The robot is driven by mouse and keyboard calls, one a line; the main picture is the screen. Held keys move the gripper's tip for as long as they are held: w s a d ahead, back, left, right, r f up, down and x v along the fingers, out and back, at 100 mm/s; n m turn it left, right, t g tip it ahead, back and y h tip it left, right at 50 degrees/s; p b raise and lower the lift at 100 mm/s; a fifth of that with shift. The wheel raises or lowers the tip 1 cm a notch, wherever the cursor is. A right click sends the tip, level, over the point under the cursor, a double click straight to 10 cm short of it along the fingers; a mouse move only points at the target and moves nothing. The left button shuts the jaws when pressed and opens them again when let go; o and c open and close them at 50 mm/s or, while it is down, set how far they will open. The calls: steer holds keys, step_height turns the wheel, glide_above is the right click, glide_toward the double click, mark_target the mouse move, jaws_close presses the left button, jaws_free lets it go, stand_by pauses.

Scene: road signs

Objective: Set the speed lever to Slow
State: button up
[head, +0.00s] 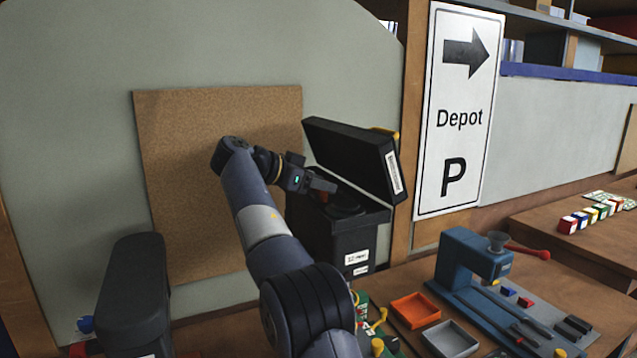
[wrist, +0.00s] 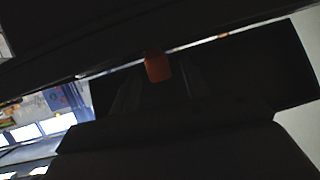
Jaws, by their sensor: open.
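A black box (head: 328,240) with its lid (head: 352,155) raised stands in front of the cork board. My gripper (head: 326,188) is at the box's opening, under the raised lid. In the dark wrist view, an orange-red piece (wrist: 158,67) shows between my gripper's (wrist: 158,85) open fingers. It may be the knob of the speed lever, but I cannot tell, nor whether the fingers touch it. Small white labels (head: 357,259) are on the box's front; their words are too small to read. The lever's setting and any Slow mark are not visible.
A cork board (head: 205,190) is behind my arm. A blue machine (head: 465,265) with a red handle (head: 529,252) stands on the bench at right. An orange tray (head: 415,309) and a grey tray (head: 450,339) lie before it. A Depot sign (head: 459,112) stands right of the box.

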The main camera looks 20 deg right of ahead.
steer(key=s+a, duration=0.2)
steer(key=a, duration=1.1)
steer(key=shift+s+r, duration=0.25)
steer(key=shift+s, duration=0.05)
